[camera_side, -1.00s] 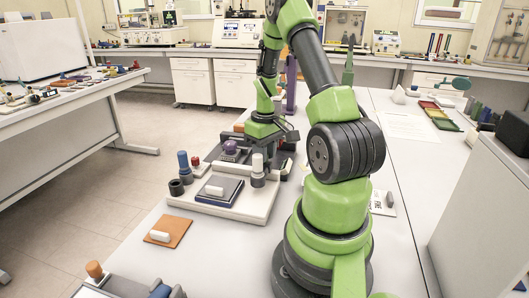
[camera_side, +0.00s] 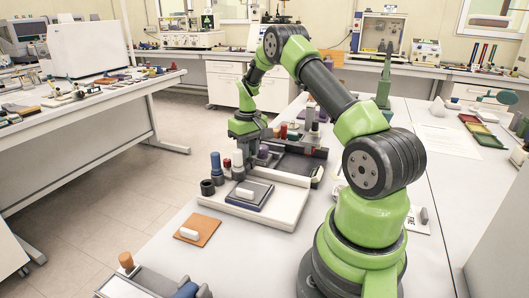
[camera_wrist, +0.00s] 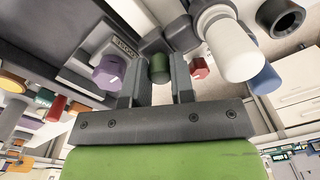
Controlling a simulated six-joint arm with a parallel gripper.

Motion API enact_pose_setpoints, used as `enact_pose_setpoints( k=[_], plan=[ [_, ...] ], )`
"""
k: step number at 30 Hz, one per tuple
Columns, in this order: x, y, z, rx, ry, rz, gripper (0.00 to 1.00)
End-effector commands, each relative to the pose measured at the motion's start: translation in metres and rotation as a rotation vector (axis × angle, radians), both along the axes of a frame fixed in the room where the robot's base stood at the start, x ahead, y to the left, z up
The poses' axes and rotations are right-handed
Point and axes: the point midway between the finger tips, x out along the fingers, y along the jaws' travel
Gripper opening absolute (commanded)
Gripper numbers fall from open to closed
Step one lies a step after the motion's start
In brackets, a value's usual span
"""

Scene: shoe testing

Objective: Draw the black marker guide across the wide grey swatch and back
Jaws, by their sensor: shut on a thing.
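I cannot tell whether this cylinder is part of the black marker guide; no black guide shows clearly. A grey labelled block (camera_wrist: 122,45) lies beyond the fingers, next to a purple cylinder (camera_wrist: 108,72). I cannot pick out the wide grey swatch for certain.
A white-topped post (camera_wrist: 232,52), a red knob (camera_wrist: 198,68), a blue cylinder (camera_wrist: 265,80) and a black ring (camera_wrist: 281,17) stand close on the right of the wrist view. A dark pad with a white block (camera_side: 249,196) and an orange pad (camera_side: 208,231) lie nearer the side camera.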

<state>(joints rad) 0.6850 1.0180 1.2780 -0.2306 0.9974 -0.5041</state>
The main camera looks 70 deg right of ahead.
Motion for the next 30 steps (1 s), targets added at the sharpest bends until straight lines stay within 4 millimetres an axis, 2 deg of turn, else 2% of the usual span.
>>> enact_pose_setpoints(
  k=[4,13,14,16,17,26,30],
  plan=[
    [0.008,-0.002,0.0,-0.007,-0.003,0.001,0.0],
    [0.011,-0.001,0.001,-0.008,-0.009,0.003,0.0],
    [0.011,-0.001,0.001,-0.008,-0.011,0.003,0.3],
    [0.011,0.0,0.001,-0.007,-0.009,0.002,0.46],
    [0.01,0.0,0.001,-0.006,-0.008,0.002,0.48],
    [0.009,0.0,0.003,-0.005,-0.004,0.0,0.48],
    [0.009,-0.001,0.021,-0.005,-0.006,0.001,0.48]
  ],
)
